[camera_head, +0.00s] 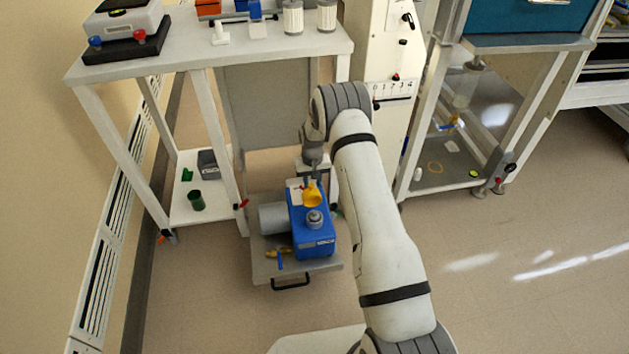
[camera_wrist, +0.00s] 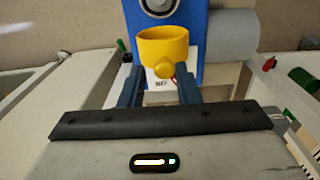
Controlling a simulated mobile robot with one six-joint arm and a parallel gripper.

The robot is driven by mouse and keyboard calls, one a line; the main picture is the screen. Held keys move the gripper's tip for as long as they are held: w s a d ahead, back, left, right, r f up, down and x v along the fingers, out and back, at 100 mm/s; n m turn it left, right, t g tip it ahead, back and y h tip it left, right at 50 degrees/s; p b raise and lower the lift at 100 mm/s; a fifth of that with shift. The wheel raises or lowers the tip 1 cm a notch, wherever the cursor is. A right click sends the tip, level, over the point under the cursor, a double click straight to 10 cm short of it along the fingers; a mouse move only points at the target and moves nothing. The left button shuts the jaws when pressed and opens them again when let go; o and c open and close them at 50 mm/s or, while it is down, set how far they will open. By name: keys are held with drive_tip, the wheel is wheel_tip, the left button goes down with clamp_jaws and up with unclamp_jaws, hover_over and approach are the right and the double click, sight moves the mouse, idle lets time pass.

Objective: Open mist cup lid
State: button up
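A blue pump unit (camera_head: 313,238) with a grey cylinder (camera_head: 270,218) on its left sits on a low grey pull-out shelf. A yellow cup-shaped part (camera_head: 312,196) stands at the unit's far end. In the wrist view this yellow part (camera_wrist: 163,45) shows a round rim, a hollow inside and a small yellow knob (camera_wrist: 163,69) facing me. I cannot tell whether it is the mist cup or its lid.
The grey shelf (camera_head: 262,270) has a black front handle (camera_head: 291,283) and a yellow-and-blue item (camera_head: 279,253) on it. A white table (camera_head: 205,50) stands above. A dark green cup (camera_head: 196,200) and a grey box (camera_head: 208,163) sit on the lower left shelf. Open floor lies at right.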

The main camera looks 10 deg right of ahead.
drive_tip(key=shift+o, duration=1)
drive_tip(key=shift+a, duration=0.2)
drive_tip(key=shift+s+r+p, duration=0.1)
drive_tip(key=shift+r+p, duration=0.45)
drive_tip(key=shift+r, duration=3.35)
drive_tip(key=shift+c, duration=0.2)
